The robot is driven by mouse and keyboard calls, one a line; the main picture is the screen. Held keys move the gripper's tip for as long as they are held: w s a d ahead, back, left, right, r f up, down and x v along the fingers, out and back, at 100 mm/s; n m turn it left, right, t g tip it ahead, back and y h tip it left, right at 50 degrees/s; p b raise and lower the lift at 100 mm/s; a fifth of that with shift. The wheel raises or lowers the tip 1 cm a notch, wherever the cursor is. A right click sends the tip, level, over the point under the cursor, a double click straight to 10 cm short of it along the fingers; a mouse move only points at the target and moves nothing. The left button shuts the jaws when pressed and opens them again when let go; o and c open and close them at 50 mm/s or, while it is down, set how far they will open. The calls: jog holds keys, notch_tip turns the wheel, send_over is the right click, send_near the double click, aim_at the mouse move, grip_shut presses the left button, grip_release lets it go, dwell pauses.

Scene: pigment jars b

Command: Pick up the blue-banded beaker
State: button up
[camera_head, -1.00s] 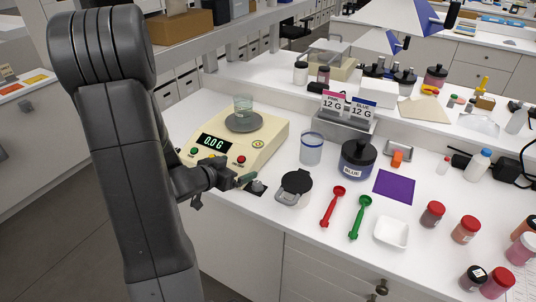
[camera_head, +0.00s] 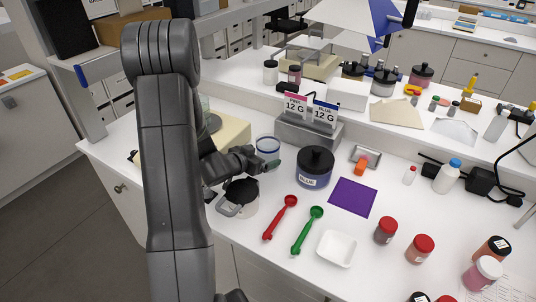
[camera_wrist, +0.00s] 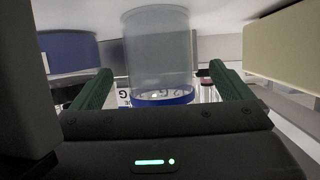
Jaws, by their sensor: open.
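The blue-banded beaker (camera_head: 268,146) is clear and stands on the white bench, left of the dark jar marked BLUE (camera_head: 314,172). My gripper (camera_head: 271,164) is just in front of it in the head view, and my forearm and gripper hide its lower part. In the wrist view, which looks upside down, the beaker (camera_wrist: 158,55) fills the middle with its blue band low in the picture. The green fingers of my gripper (camera_wrist: 160,72) are spread, one on each side of it, with a gap on both sides. I cannot tell how deep it lies between them.
A beige scale (camera_head: 232,132) stands behind my arm, partly hidden. A grey stand with cards (camera_head: 308,128) is behind. Red (camera_head: 281,216) and green (camera_head: 308,230) scoops lie to the right.

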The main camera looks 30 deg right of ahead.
jog(key=p+x, duration=0.1)
jog(key=x, duration=0.3)
jog(key=shift+d+r, duration=0.1)
jog(key=c, duration=1.3)
jog(key=shift+c, duration=0.2)
jog(key=shift+r, duration=0.1)
notch_tip(320, 180, up, 10)
